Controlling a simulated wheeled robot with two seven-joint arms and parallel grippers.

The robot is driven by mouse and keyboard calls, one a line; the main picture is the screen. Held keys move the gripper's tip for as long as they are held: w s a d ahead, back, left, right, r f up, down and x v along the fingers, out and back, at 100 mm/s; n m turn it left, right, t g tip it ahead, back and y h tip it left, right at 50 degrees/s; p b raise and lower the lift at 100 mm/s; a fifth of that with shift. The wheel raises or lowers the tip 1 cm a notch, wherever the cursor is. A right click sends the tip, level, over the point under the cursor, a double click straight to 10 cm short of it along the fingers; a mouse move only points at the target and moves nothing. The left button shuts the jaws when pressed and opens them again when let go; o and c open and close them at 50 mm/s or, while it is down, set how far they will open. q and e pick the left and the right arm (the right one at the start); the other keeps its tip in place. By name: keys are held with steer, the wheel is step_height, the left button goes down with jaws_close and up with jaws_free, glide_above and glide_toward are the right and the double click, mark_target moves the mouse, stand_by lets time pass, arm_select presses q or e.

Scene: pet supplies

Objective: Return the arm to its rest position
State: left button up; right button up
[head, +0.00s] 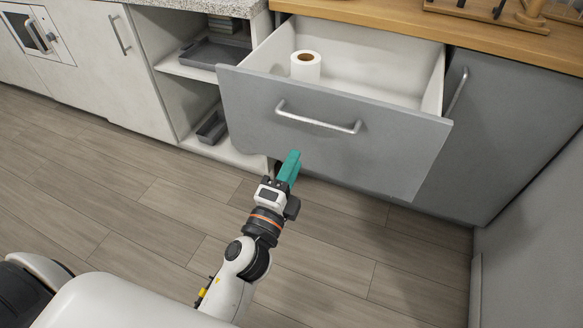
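The drawer stands pulled open. A white paper roll (306,68) stands upright inside it, near the left.
An open shelf unit (175,110) with grey trays is left of the drawer. A grey cabinet door (490,130) is to the right. A wooden counter (400,25) is above. The wood-plank floor (120,185) is clear to the left.

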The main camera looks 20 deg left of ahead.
stand_by(0.4)
